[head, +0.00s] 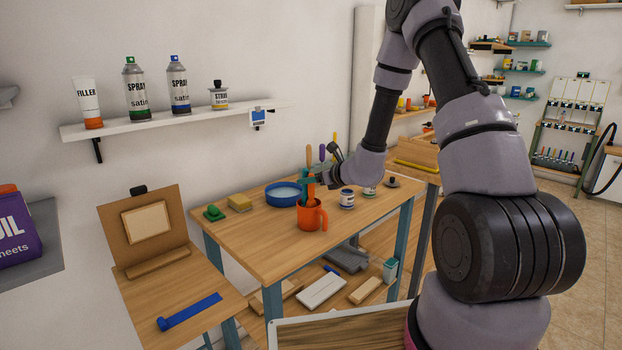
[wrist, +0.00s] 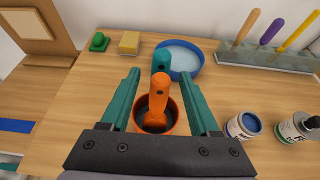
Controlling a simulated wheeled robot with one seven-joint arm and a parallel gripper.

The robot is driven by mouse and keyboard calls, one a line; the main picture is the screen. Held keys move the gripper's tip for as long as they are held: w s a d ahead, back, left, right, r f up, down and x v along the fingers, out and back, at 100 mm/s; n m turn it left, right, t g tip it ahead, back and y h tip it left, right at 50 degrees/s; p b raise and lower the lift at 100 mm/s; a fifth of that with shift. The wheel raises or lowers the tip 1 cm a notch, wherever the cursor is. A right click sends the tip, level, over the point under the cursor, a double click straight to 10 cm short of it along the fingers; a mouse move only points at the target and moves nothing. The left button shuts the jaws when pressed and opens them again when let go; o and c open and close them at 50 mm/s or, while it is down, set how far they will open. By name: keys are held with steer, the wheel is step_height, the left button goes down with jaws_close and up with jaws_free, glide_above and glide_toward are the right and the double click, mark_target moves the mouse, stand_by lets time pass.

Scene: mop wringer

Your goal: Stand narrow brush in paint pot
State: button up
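An orange pot (head: 311,218) with a side handle stands near the front of the workbench; its round mouth shows in the wrist view (wrist: 171,124). An orange handle (wrist: 160,98) with a hole near its end rises from the pot's mouth. A teal handle (wrist: 161,61) rises just behind it; its lower end is hidden. I cannot tell which brush is narrow. My gripper (wrist: 161,88) is open above the pot, its teal fingers apart on either side of the orange handle, not visibly touching it. The handles partly overlap my gripper in the head view.
A blue bowl (wrist: 187,58) stands behind the pot, with a yellow sponge (wrist: 130,42) and green block (wrist: 99,42) to its left. A rack (wrist: 255,55) holds several coloured handles at back right. Small tins (wrist: 243,127) stand on the right. Bare wood lies left of the pot.

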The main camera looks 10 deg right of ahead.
steer(key=v, duration=1.1)
steer(key=s+a+r+n+g+y, duration=0.1)
steer(key=s+a+r+n+g, duration=0.25)
steer(key=s+r+n, duration=0.4)
steer(key=s+a+r+n+g+y, duration=0.25)
steer(key=s+a+r+n, duration=0.25)
steer(key=s+r+n, duration=0.3)
steer(key=s+d+r+n+t+h, duration=0.2)
steer(key=s+d+r+n+h, duration=0.7)
steer(key=d, duration=0.3)
steer(key=shift+s, duration=0.9)
